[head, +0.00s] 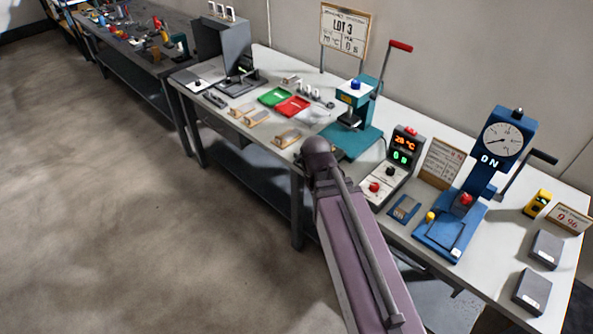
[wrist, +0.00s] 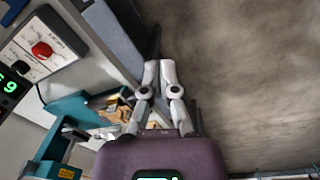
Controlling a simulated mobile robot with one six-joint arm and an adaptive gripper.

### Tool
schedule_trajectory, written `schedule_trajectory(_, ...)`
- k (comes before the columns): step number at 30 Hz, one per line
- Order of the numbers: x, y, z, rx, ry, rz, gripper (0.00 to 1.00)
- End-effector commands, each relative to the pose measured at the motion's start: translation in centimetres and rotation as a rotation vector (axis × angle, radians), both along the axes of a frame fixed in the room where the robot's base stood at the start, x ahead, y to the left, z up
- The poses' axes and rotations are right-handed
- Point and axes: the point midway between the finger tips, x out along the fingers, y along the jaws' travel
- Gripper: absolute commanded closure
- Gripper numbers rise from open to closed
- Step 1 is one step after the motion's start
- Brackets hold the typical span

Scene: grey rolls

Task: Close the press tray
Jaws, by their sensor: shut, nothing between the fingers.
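Two presses stand on the white bench. A blue press (head: 481,180) with a round gauge has a low blue frame with a yellow knob (head: 430,217) at its front. A teal press (head: 358,140) with a red-tipped lever is further left, and part of it shows in the wrist view (wrist: 44,172). I cannot tell for sure which part is the tray or how far out it is. My gripper (wrist: 159,68) is shut and empty, seen over the bench's front edge and the floor. My arm hides it in the head view.
A control box (head: 391,172) with a red knob stands between the presses; it also shows in the wrist view (wrist: 42,45). A green tray (head: 275,96) and a red tray (head: 293,106) lie left of the teal press. Grey boxes (head: 546,250) sit at the right end. The floor in front is clear.

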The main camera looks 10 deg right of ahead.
Motion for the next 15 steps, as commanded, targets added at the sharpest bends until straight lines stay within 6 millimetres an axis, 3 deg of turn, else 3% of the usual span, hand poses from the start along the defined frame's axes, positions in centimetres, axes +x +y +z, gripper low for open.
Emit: schedule_trajectory(15, 10.5, 3.0, -4.4, -0.321, 0.041, 0.900, 1.00)
